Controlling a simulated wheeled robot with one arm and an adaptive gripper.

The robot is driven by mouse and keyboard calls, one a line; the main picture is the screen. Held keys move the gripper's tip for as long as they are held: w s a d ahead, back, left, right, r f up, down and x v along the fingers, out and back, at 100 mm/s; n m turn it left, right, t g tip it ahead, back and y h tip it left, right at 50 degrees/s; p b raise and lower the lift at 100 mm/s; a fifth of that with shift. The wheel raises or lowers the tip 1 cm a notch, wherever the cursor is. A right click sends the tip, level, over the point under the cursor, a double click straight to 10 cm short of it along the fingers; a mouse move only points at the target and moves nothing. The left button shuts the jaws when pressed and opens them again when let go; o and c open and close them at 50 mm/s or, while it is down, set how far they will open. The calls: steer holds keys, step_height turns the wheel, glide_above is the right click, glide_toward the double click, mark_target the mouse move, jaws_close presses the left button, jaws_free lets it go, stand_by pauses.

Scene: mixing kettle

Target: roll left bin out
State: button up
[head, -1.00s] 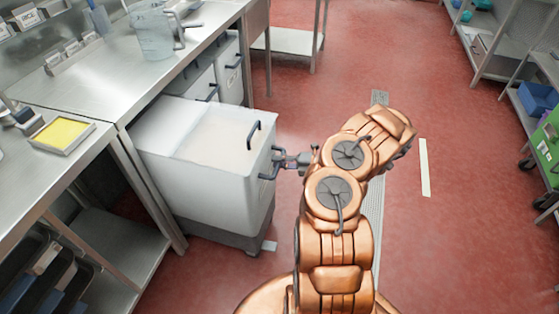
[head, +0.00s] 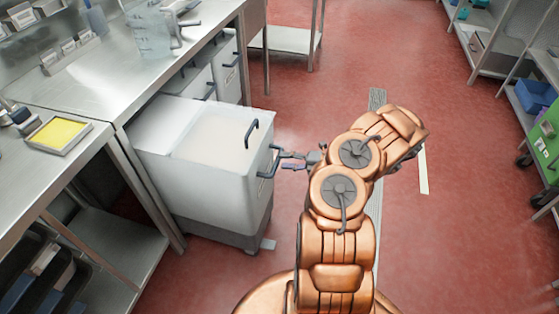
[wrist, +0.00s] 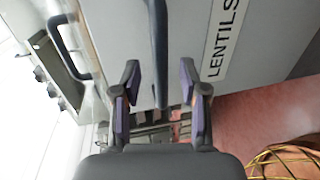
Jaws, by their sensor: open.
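The left bin (head: 222,180), a white bin on a grey wheeled base, stands largely out from under the counter. Its dark front handle (head: 272,162) faces right, and a second dark handle (head: 251,132) is on its lid. My gripper (head: 287,160) is open just right of the front handle. In the wrist view, the fingers of my gripper (wrist: 159,85) stand apart on both sides of the upright handle bar (wrist: 159,45), with gaps on each side. A label reading LENTILS (wrist: 224,38) is on the bin's front.
More bins (head: 225,68) stand behind, under the steel counter (head: 85,75). A jug (head: 152,32) and a yellow-topped tray (head: 58,133) are on the counter. Shelving (head: 535,90) lines the right side. Red floor (head: 440,240) is open between, with a floor grate.

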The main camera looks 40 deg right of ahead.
steer(key=v, duration=0.8)
steer(key=shift+s, duration=0.2)
steer(key=shift+d, duration=0.1)
